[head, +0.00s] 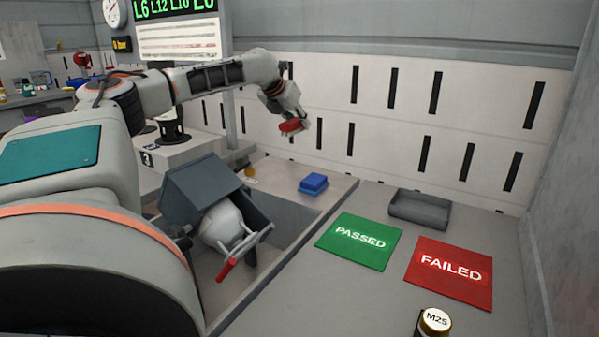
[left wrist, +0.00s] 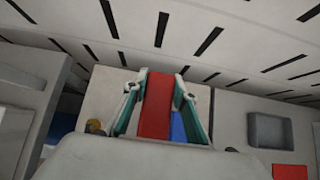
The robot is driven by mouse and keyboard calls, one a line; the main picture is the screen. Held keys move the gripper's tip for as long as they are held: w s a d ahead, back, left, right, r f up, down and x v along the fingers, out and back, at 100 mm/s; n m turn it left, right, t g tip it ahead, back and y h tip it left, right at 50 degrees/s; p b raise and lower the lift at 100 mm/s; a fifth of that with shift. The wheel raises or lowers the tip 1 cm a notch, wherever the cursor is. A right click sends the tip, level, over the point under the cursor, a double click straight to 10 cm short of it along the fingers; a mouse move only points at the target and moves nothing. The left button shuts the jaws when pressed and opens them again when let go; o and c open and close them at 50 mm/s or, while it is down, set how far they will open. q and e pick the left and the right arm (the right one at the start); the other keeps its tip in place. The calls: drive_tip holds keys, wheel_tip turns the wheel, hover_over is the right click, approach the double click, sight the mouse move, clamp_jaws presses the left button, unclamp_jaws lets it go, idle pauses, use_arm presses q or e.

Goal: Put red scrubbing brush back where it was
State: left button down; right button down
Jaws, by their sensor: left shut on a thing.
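The red scrubbing brush (head: 293,126) is held in the air by my left gripper (head: 290,118), beyond the dark grey machine and above the back part of the worktop. In the left wrist view, the red block of the brush (left wrist: 155,106) sits between the two teal-edged fingers, which are shut on it. The fingers and palm hide part of the brush. My right gripper is in neither view.
A blue block (head: 313,183) lies on the worktop below and right of the brush. A grey tray (head: 419,210), a green PASSED mat (head: 330,243) and a red FAILED mat (head: 425,281) lie right. An M25 cylinder (head: 434,321) stands in front. A dark machine (head: 200,190) stands left.

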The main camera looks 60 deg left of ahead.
use_arm(q)
wheel_tip(320, 180, down, 15)
drive_tip(key=shift+f, duration=0.1)
idle(0.4)
drive_tip(key=shift+f, duration=0.15)
drive_tip(key=c, duration=1.6)
unclamp_jaws()
drive_tip(key=shift+c, duration=0.2)
